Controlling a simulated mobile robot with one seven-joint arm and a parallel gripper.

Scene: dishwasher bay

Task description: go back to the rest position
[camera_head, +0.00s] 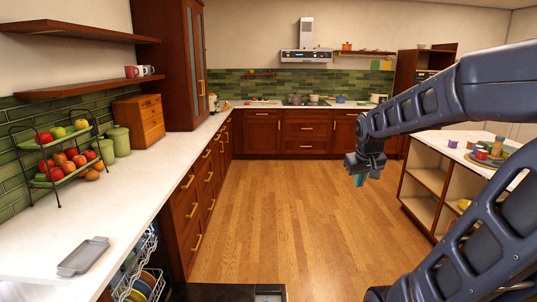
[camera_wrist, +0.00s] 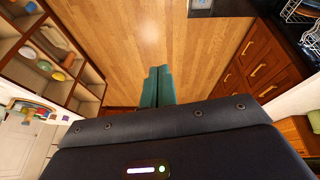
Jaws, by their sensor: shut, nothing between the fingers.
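My gripper (camera_head: 361,180) hangs from my arm in mid-air over the wood floor, at the right of the head view. Its green fingers point down and hold nothing. In the wrist view the two green fingers of my gripper (camera_wrist: 158,87) lie side by side, shut, with the wood floor beyond them. The gripper touches nothing.
Below left, a dishwasher rack (camera_head: 145,282) with dishes stands out beside the white counter (camera_head: 125,193). A grey tray (camera_head: 84,256) lies on that counter. An island with open shelves (camera_head: 428,178) stands right. The floor (camera_head: 290,215) between is clear.

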